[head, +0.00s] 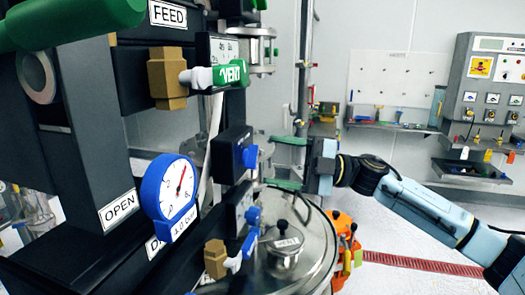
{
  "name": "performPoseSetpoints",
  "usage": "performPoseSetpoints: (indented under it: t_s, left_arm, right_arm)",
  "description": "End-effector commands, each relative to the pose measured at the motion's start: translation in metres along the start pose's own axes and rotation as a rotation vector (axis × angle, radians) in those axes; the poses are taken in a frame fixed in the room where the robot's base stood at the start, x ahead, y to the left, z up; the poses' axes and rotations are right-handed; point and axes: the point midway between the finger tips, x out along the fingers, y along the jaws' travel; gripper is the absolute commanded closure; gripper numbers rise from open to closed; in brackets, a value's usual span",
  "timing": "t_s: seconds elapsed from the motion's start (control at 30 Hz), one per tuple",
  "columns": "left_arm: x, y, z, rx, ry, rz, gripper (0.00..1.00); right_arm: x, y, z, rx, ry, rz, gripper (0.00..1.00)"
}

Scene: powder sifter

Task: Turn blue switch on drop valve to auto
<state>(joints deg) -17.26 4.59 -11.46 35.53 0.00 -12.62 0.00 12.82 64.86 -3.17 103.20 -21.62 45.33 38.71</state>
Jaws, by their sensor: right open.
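A blue switch knob (250,156) sits on the right face of a black box (229,154) in the middle of the machine. A second blue knob (253,215) sits lower on another dark box, above a blue valve handle (250,243). I cannot read auto markings or tell which switch belongs to the drop valve. My right gripper (273,161) comes in from the right with its two green fingers apart, one above the other. It is open and empty, and its fingertips are just right of the upper blue knob. Whether they touch it is unclear. My left gripper is out of view.
A round steel lid (312,250) lies below my right gripper. A blue-rimmed gauge (167,196), a green VENT handle (231,74) and a large green handle (70,22) stand at left. A wall shelf (390,126) and a control panel (490,90) are behind. Open floor lies at right.

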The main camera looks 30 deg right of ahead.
Motion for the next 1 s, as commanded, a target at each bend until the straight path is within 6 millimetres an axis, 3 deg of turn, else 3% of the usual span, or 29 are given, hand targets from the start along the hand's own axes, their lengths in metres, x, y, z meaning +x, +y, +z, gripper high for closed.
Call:
performPoseSetpoints:
  t_s: [0.1,0.3,0.67,1.0]
  left_arm:
    - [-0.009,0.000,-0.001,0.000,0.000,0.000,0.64]
    - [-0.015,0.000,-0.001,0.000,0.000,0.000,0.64]
    - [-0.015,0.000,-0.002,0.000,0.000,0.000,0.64]
    - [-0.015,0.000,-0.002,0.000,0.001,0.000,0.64]
  right_arm:
    - [0.018,0.003,-0.002,-0.002,0.004,0.002,0.34]
    - [0.034,0.002,-0.001,-0.001,0.002,0.001,0.34]
    - [0.037,0.000,0.000,-0.001,0.000,0.000,0.35]
    - [0.037,0.000,0.000,-0.001,0.000,0.000,0.79]
